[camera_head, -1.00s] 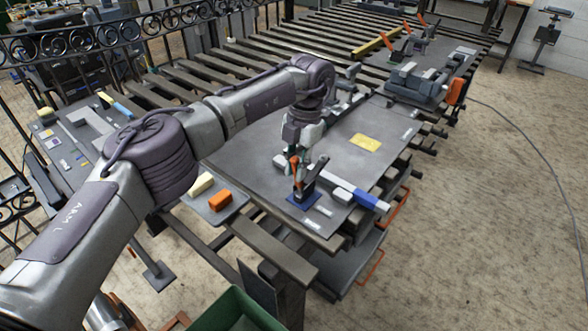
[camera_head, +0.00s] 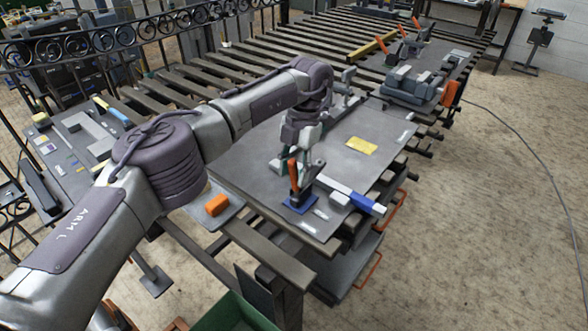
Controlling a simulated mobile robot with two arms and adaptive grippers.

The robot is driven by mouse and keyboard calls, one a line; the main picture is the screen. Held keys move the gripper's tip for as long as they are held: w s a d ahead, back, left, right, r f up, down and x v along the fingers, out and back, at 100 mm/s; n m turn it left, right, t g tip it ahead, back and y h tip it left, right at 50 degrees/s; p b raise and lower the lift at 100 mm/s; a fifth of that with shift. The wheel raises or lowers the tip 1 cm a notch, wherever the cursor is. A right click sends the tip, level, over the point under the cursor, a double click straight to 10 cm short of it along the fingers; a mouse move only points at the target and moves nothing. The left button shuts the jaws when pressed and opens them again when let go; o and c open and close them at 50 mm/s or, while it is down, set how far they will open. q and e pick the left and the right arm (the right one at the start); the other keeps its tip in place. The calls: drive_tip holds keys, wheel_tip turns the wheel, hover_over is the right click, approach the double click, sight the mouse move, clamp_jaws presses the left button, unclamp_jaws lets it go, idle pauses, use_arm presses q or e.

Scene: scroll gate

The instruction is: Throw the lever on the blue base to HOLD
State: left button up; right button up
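The blue base (camera_head: 300,204) sits on the near end of the dark metal tabletop. An orange-handled lever (camera_head: 294,176) stands up from it, close to upright, with a dark bracket beside it. Small pale labels lie on the table by the base; their text is too small to read. My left gripper (camera_head: 291,163) reaches down from above, right at the lever's orange handle. Its fingers are small and partly overlap the handle, so I cannot tell whether they touch or grip it. My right gripper is not in view.
A white bar with a blue end (camera_head: 367,203) lies just right of the base, near the table edge. A yellow note (camera_head: 361,145) lies farther back. An orange block (camera_head: 217,205) sits on a lower shelf at left. More levers and clamps stand at the far end.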

use_arm(q)
drive_tip(key=v, duration=0.7)
drive_tip(key=shift+r, duration=0.25)
